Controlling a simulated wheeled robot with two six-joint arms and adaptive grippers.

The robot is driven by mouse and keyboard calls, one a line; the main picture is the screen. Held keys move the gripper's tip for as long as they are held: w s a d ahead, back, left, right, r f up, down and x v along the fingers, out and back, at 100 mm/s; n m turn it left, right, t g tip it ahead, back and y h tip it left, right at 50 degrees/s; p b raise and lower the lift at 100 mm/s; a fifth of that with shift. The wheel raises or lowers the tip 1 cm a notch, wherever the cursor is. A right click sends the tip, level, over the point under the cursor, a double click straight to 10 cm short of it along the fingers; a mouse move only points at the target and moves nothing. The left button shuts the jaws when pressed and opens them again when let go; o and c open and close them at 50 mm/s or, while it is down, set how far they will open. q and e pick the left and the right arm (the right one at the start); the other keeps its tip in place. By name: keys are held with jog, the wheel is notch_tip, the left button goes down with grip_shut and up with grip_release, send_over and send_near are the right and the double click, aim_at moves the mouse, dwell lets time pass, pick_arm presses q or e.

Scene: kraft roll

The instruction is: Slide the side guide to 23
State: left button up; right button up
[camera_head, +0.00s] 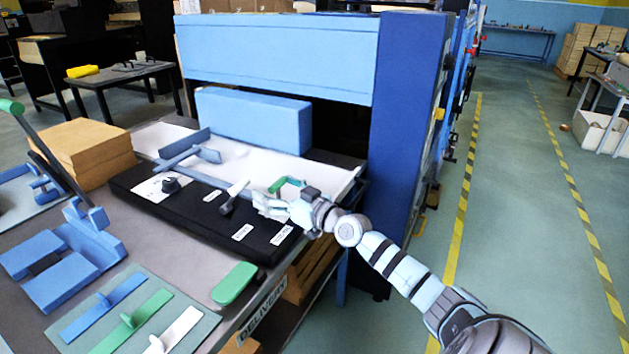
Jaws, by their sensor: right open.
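A blue guide-like piece (188,150) stands on the white sheet (240,160) at the delivery end of the blue machine. I take it for the side guide, but no scale or number can be read. A black panel (150,200) runs in front, with a dark knob (170,185), a white-tipped lever (236,190) and small white labels. My right gripper (262,203) is open, over the panel's right part, just right of the lever; I cannot tell if it touches anything. A green handle (278,184) shows just behind the gripper. My left gripper is not in view.
A large light-blue block (254,120) stands behind the sheet. Cardboard-coloured stacks (88,150) are at the left. A green mat (137,315) with blue, green and white handled tools and a green pad (234,283) lie in front.

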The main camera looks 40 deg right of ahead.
jog(key=shift+s+d, duration=0.15)
jog(key=shift+s, duration=0.1)
jog(key=s+d+p, duration=0.2)
jog(key=s+p, duration=0.6)
jog(key=s, duration=0.7)
jog(key=s+d+f+m+g+h+p, duration=0.1)
jog(key=s+d+f+g+h+p, duration=0.45)
jog(key=f, duration=0.55)
jog(key=s+a+f+g+p, duration=0.1)
jog(key=s+f+g+p, duration=0.2)
jog(key=s+f, duration=0.7)
jog(key=shift+a+f+m+y+p, duration=0.3)
jog(key=shift+a+f+y, duration=0.05)
jog(key=shift+f, duration=0.4)
jog(key=shift+s, duration=0.1)
